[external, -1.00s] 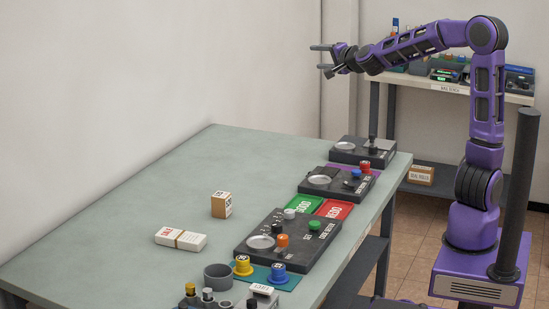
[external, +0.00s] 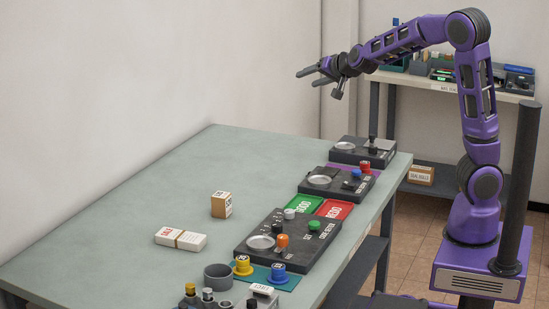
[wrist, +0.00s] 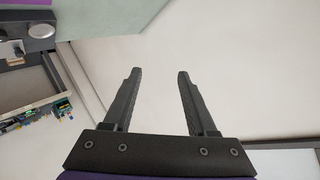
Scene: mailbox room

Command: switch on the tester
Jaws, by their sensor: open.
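Several dark panels stand along the table's right side, and small lettering leaves unclear which is the tester. The near panel (external: 250,249) has a silver disc, black knobs, an orange knob (external: 282,240) and a green button (external: 314,226). The middle panel (external: 330,191) has a disc, a blue knob (external: 356,174) and a red knob (external: 365,164). The far panel (external: 346,160) has a disc and an upright black lever (external: 373,135). A panel corner with a disc (wrist: 42,28) shows in the wrist view. My gripper (external: 306,79) is open and empty, high above the table's far end; its fingers (wrist: 158,74) are apart.
A green tile (external: 304,203) and a red tile (external: 335,209) lie between panels. A loaded shelf is behind. The table's left is clear.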

